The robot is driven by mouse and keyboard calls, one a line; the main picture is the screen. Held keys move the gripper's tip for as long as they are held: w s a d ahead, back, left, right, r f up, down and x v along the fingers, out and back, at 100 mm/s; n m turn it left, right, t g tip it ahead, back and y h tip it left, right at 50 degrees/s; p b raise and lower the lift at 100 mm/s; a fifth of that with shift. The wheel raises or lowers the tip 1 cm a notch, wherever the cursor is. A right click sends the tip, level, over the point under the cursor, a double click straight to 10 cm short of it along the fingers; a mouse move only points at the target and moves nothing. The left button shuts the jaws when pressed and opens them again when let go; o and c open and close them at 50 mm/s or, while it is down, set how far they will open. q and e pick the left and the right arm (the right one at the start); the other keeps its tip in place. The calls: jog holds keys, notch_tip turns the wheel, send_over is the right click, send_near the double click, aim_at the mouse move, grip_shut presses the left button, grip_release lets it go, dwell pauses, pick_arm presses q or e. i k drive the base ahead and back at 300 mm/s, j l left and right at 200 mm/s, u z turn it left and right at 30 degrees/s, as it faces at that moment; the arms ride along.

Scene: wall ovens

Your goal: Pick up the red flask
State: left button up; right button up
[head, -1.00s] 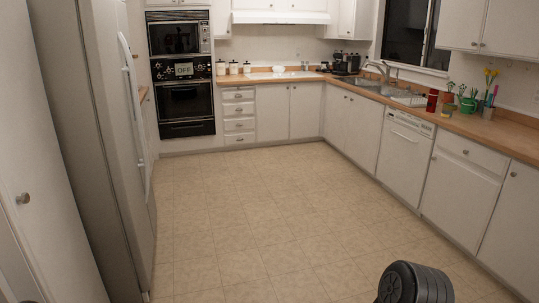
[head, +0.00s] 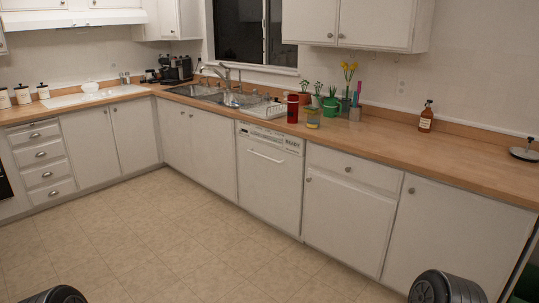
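The red flask (head: 292,108) stands upright on the wooden counter (head: 400,144), right of the sink and just above the dishwasher. A yellowish can or jar (head: 313,118) stands close to its right. Dark rounded parts of my own arms show at the bottom left and bottom right edges. No gripper fingers show in the head view, and nothing touches the flask.
A dish rack (head: 262,108) and sink (head: 205,94) lie left of the flask. Potted plants (head: 331,105) and a brown bottle (head: 426,117) stand to its right. Closed cabinets and the dishwasher (head: 268,178) front the counter. The tiled floor (head: 170,245) is clear.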

aim_at(292, 110)
jog(key=i+z, duration=0.15)
jog(key=i, duration=0.45)
jog(key=i+j+z, duration=0.15)
jog(key=i, duration=0.5)
jog(key=i+j+z, duration=0.15)
jog(key=i, duration=0.45)
jog(key=i+j+z, duration=0.15)
jog(key=i+z, duration=0.25)
jog(key=i+j+z, duration=0.75)
jog(key=i+l, duration=0.05)
jog(key=i, duration=0.05)
